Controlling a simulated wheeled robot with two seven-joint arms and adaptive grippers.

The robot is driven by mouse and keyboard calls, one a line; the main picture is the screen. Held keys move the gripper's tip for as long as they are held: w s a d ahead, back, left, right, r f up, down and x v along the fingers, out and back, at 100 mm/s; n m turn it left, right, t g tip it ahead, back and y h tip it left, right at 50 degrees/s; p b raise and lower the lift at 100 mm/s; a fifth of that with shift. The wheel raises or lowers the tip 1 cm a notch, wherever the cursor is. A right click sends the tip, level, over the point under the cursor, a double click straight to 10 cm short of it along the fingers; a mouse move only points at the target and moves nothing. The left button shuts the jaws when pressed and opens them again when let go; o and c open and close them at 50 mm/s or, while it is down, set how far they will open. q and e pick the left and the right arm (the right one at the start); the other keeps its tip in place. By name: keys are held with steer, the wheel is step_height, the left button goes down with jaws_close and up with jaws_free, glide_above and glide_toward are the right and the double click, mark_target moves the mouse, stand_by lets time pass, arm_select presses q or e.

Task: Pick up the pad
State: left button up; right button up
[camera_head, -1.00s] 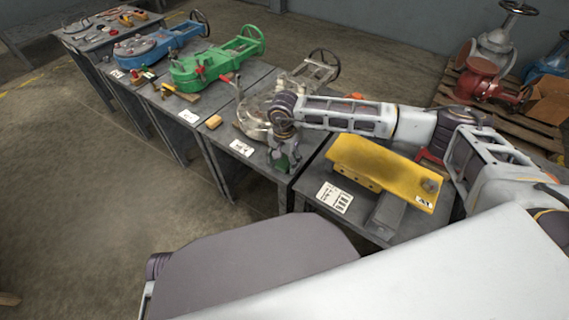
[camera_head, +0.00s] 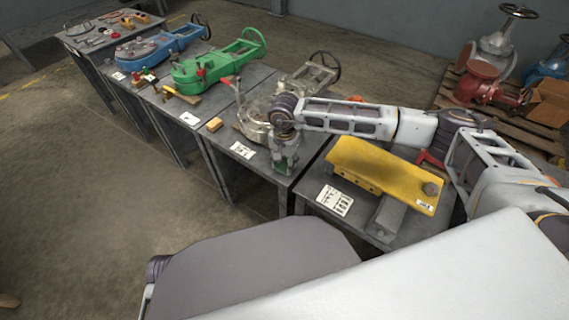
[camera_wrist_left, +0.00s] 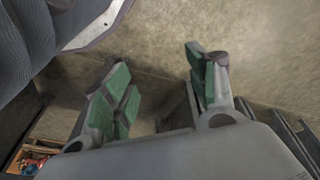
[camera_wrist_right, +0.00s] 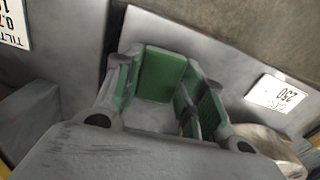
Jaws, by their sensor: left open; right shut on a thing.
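My right gripper (camera_head: 286,162) hangs at the front corner of the grey table (camera_head: 258,170) that bears a silver valve part (camera_head: 258,120). In the right wrist view its fingers (camera_wrist_right: 158,95) stand around a flat green piece (camera_wrist_right: 160,72), seemingly the pad, and are shut on it. The lower part of this piece is hard to make out. In the head view the fingers and arm mostly hide it. My left gripper (camera_wrist_left: 160,95) is open and empty above the floor in the left wrist view; the head view does not show it.
A small tan block (camera_head: 214,124) lies on the silver part's table. To the right a table holds a yellow plate (camera_head: 385,172), a grey bar (camera_head: 388,215) and a white label (camera_head: 334,200). Green (camera_head: 215,68) and blue (camera_head: 160,45) valve parts stand farther left. The floor at left is clear.

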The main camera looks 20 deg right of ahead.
mark_target(284, 165)
steer(key=shift+r, duration=0.7)
step_height(284, 165, up, 7)
steer(key=shift+f+p, duration=0.1)
steer(key=shift+p, duration=0.65)
arm_select(q)
steer(key=shift+s+a+f, duration=0.15)
steer(key=shift+f, duration=0.5)
steer(key=shift+s+a+f, duration=0.1)
steer(key=shift+a+f, duration=0.05)
steer(key=shift+f, duration=0.45)
arm_select(e)
steer(key=shift+r, duration=0.8)
steer(key=shift+o, duration=1)
steer(key=shift+c, duration=1.4)
arm_select(q)
steer(key=shift+d+r, duration=0.1)
steer(key=shift+r, duration=0.05)
arm_select(e)
steer(key=shift+f, duration=0.1)
